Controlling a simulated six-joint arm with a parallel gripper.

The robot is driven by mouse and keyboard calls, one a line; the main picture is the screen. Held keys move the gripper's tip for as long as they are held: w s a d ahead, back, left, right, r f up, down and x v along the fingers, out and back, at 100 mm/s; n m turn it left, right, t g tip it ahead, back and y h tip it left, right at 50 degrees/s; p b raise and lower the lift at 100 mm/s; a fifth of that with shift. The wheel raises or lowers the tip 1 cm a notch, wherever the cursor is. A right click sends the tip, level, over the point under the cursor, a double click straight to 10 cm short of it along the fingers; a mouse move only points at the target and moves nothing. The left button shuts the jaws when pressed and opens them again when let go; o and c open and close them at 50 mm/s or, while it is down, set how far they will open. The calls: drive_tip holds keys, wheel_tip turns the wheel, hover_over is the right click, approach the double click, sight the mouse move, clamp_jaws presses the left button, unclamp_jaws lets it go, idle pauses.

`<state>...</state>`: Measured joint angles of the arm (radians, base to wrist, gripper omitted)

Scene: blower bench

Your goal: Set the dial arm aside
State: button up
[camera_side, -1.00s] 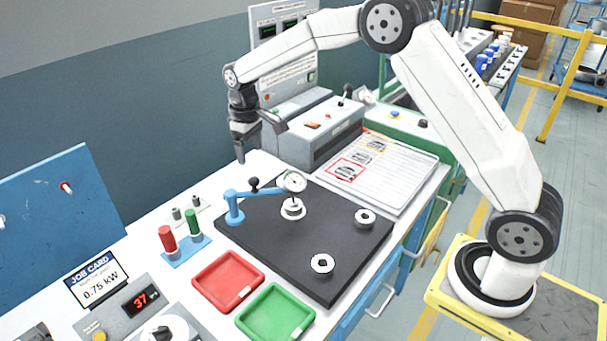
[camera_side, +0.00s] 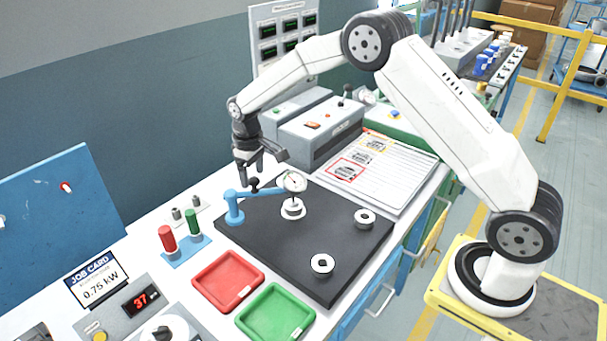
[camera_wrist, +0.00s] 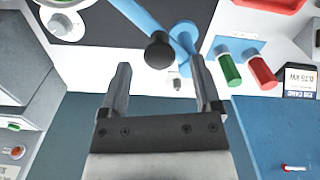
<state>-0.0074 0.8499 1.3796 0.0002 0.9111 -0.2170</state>
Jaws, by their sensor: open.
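The dial arm (camera_side: 258,192) is a blue arm on a round blue post, with a black knob (camera_side: 254,182) on top and a dial gauge (camera_side: 294,182) at its far end. The gauge stands over a white ringed part on the dark plate. My gripper (camera_side: 250,174) is open and points down just above and behind the knob. In the wrist view the knob (camera_wrist: 159,50) lies ahead of my open gripper (camera_wrist: 157,68), roughly between the two fingers. The blue arm (camera_wrist: 150,22) runs past it. I see nothing between the fingertips at their own height.
The dark plate (camera_side: 330,250) bears two more white ringed parts. A red tray (camera_side: 228,280) and a green tray (camera_side: 275,313) lie in front. A blue stand with red and green plugs (camera_side: 167,239) is to the left. A grey machine (camera_side: 320,135) stands behind.

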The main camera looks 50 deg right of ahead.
drive_tip(key=shift+f, duration=0.35)
drive_tip(key=shift+c, duration=0.2)
clamp_jaws()
idle(1.1)
